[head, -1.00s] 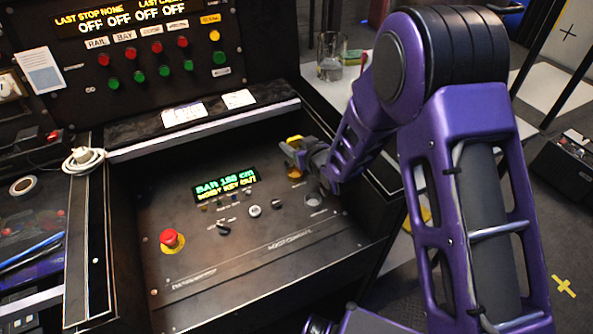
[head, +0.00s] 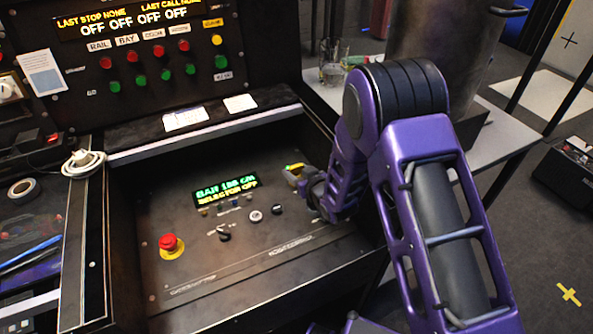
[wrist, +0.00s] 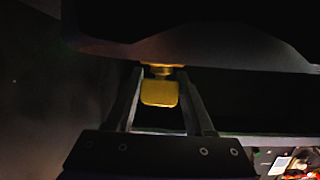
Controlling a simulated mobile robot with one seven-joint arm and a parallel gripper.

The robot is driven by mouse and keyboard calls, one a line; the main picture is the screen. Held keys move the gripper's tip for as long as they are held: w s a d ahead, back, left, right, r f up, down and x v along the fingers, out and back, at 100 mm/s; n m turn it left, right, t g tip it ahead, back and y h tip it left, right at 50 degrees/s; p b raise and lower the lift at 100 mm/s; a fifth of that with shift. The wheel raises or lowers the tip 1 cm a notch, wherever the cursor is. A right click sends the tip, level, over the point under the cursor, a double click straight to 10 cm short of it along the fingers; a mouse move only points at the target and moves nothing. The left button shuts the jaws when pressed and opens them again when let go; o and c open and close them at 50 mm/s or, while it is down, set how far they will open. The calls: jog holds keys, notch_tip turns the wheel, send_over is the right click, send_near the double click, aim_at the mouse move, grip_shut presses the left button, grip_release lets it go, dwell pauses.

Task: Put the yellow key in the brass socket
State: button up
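The yellow key (wrist: 160,93) is between the two fingers of my gripper (wrist: 161,100) in the wrist view, with the fingers against its sides. Its far end meets a brass-coloured collar (wrist: 161,70) at the dark panel; this looks like the socket, but how deep the key sits is hidden. In the head view, the yellow key (head: 294,167) shows at the tip of my gripper (head: 297,174), low over the right side of the control panel. My gripper and arm cover the socket there.
The sloped black panel (head: 200,275) carries a red stop button (head: 169,243), black knobs and a lit display (head: 226,189) reading "SELECTOR OFF" on its lower line. A raised frame edges the panel. A glass (head: 332,68) and a large dark cylinder (head: 428,45) stand behind my arm.

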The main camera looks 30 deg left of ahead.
jog(key=o, duration=0.4)
jog(key=shift+r, duration=0.2)
jog(key=p+v, duration=0.1)
jog(key=v, duration=1.1)
